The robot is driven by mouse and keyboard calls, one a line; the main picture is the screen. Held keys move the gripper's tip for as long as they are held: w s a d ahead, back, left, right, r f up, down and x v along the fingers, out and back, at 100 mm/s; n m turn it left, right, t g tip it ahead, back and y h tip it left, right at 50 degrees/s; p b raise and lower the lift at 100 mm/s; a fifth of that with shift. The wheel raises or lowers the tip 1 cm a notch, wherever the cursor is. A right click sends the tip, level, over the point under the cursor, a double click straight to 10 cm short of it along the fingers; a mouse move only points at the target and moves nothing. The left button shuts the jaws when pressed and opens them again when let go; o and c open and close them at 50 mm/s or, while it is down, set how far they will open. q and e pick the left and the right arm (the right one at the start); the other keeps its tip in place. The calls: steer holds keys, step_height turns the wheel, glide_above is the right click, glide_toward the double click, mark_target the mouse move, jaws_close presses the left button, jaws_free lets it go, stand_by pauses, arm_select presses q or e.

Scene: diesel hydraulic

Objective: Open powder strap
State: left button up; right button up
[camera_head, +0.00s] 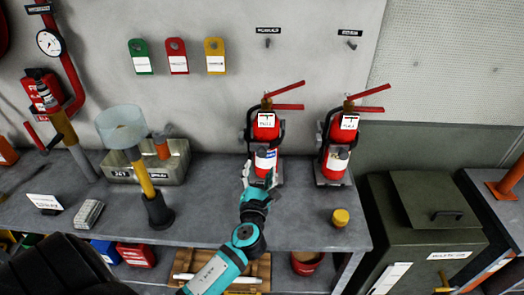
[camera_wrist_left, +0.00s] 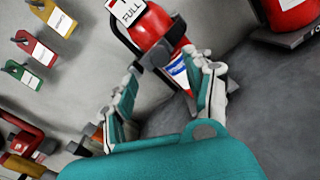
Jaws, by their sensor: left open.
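Two red fire extinguishers stand in dark brackets against the wall at the back of the bench: a left one (camera_head: 265,128) and a right one (camera_head: 341,130). I cannot read which is powder. My left gripper (camera_head: 259,175) is in front of the left extinguisher's lower body, partly hiding it. In the left wrist view the open fingers (camera_wrist_left: 168,66) spread on either side of this extinguisher (camera_wrist_left: 150,28), which bears a FULL tag (camera_wrist_left: 130,10). A dark strap (camera_wrist_left: 160,52) crosses its body between the fingertips and looks closed. I cannot tell whether a finger touches it. My right gripper is not in view.
The right extinguisher also shows in the left wrist view (camera_wrist_left: 290,15). A yellow-capped item (camera_head: 340,217) stands at the bench's front right. A funnel-topped tool (camera_head: 150,190) and a grey box (camera_head: 170,172) stand left. The bench (camera_head: 210,215) is clear around my arm.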

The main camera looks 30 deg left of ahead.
mark_target(262, 155)
arm_select(q)
steer(key=x, duration=0.8)
steer(key=shift+w+a, duration=0.1)
steer(key=shift+w, duration=0.05)
jaws_close()
